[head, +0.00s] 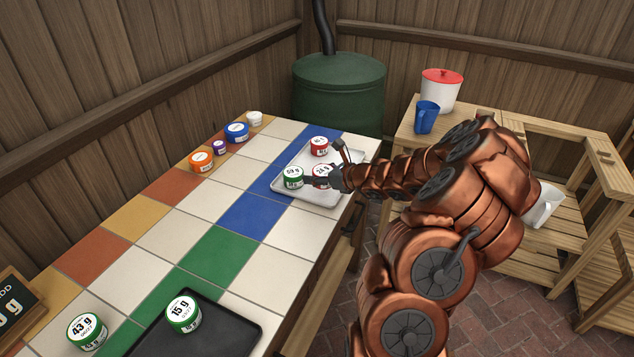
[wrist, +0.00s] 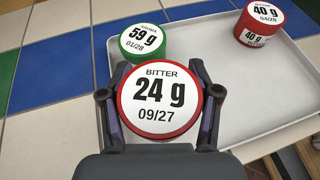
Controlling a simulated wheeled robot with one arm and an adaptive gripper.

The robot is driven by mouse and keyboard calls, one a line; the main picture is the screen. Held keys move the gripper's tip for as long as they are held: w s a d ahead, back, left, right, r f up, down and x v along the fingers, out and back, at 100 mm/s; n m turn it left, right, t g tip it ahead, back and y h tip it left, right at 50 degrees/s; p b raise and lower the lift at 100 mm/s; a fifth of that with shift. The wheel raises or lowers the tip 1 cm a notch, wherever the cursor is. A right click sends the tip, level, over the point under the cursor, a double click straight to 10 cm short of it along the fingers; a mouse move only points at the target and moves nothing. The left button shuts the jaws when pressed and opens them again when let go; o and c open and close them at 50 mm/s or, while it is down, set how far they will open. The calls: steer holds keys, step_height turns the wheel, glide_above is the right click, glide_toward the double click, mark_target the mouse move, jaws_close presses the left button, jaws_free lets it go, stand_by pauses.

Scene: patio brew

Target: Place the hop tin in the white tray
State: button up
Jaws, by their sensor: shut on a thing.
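My gripper (wrist: 158,92) is shut on a red hop tin (wrist: 160,92) whose white lid reads "BITTER 24 g 09/27". The tin is upright, over the near left part of the white tray (wrist: 185,80); I cannot tell if it touches the tray floor. In the head view the same tin (head: 321,171) is partly hidden by my gripper, and the tray rim (head: 320,203) shows below it. A green 59 g tin (head: 293,177) stands close to the left of the held tin, in the tray. A red 40 g tin (head: 319,146) stands at the tray's far end.
A black tray (head: 225,325) with a green 15 g tin (head: 183,314) lies at the table front, beside a green 43 g tin (head: 87,331). Orange (head: 201,162), purple and blue (head: 237,133) tubs and a white cup line the far left edge. A dark sign (head: 18,305) stands at left.

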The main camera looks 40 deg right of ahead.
steer(key=shift+w+f, duration=0.1)
steer(key=shift+f, duration=1.65)
steer(key=shift+f, duration=0.15)
steer(key=o, duration=1.1)
steer(key=shift+o, duration=0.2)
steer(key=shift+d+r, duration=0.15)
steer(key=shift+r, duration=0.05)
steer(key=v, duration=1.2)
